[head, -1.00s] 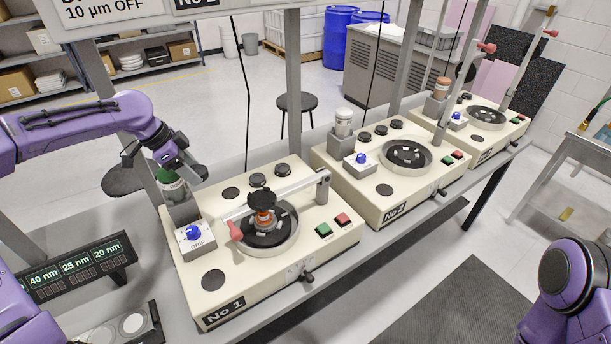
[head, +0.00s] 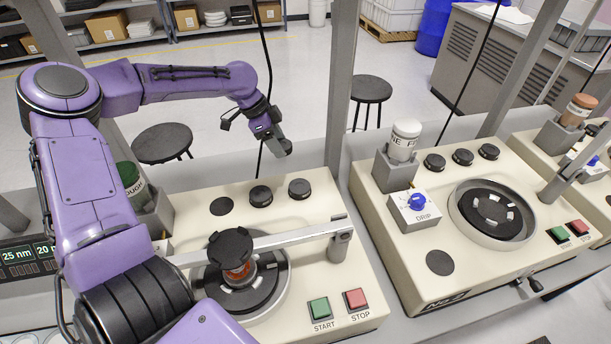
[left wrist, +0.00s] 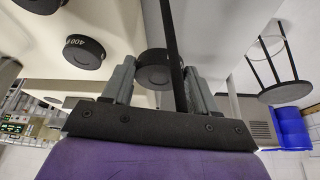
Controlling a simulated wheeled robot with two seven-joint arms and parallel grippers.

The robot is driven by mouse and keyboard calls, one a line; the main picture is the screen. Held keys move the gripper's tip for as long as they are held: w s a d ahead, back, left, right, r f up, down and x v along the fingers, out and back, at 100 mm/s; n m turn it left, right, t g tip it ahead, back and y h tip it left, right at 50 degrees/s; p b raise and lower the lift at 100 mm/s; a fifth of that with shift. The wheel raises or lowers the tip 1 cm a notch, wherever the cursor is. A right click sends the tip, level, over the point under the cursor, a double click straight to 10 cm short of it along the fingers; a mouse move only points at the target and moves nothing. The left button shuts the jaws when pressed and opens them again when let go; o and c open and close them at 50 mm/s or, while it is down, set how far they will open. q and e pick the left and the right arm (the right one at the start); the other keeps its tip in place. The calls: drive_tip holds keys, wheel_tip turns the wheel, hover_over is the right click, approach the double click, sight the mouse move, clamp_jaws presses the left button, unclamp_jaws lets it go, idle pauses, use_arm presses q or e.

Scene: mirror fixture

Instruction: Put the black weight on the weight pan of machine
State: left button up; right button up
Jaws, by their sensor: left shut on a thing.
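The black weight (left wrist: 158,72) sits between the two fingers of my left gripper (left wrist: 160,85) in the left wrist view. In the head view my left gripper (head: 281,146) is in the air behind the back edge of machine No 1 (head: 355,275); the weight is hard to make out there. The lever arm (head: 290,238) of this machine crosses its round dish. A black round disc (head: 230,248), seemingly the weight pan, sits on the lever above an orange part. My right gripper is out of view.
Two black weights (head: 260,195) (head: 299,188) stand at the machine's back, beside a flat dark spot (head: 221,206). A green-capped bottle (head: 128,174) is at left. A grey post (head: 342,90) rises to the right of my gripper. Machine No 2 (head: 405,270) is at right.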

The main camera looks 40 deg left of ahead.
use_arm(q)
drive_tip(key=f, duration=1)
drive_tip(key=shift+w+a+f, duration=0.3)
drive_tip(key=shift+a, duration=0.05)
drive_tip(key=shift+s+f, duration=0.3)
drive_tip(key=shift+f, duration=0.2)
wheel_tip(320, 180, down, 3)
drive_tip(key=shift+s+r+b, duration=0.1)
drive_tip(key=shift+r+b, duration=0.05)
drive_tip(key=shift+b, duration=0.15)
drive_tip(key=shift+w+f, duration=0.25)
drive_tip(key=shift+f, duration=0.2)
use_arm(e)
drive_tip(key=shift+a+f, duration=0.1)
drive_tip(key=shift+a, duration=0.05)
use_arm(q)
drive_tip(key=shift+s+d+r, duration=0.1)
drive_tip(key=o, duration=1.1)
drive_tip(key=shift+f, duration=0.2)
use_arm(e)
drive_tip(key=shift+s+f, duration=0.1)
